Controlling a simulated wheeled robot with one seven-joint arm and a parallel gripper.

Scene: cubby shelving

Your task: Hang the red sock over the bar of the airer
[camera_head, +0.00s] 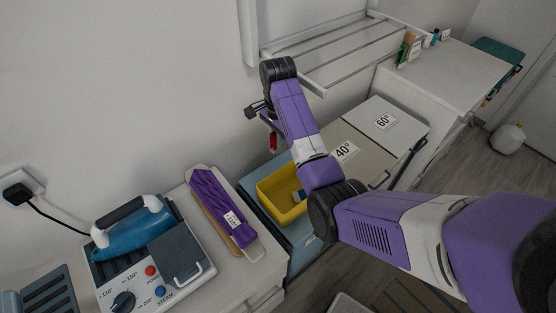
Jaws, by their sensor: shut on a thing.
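My gripper (259,110) is at the end of my purple arm, left of the airer and close to the wall. It is shut on the red sock (273,143), which hangs below it; my arm hides part of the sock. The white airer (345,62) is fixed to the wall at the top middle, with several thin bars running across its frame. The sock is apart from the bars, lower than the airer in the picture.
A yellow bin (265,196) stands below my arm, partly hidden by it. Lids marked 40° (345,152) and 60° (384,122) are to its right. A blue iron (130,232) on its station and a purple rolled item (216,204) are at the left.

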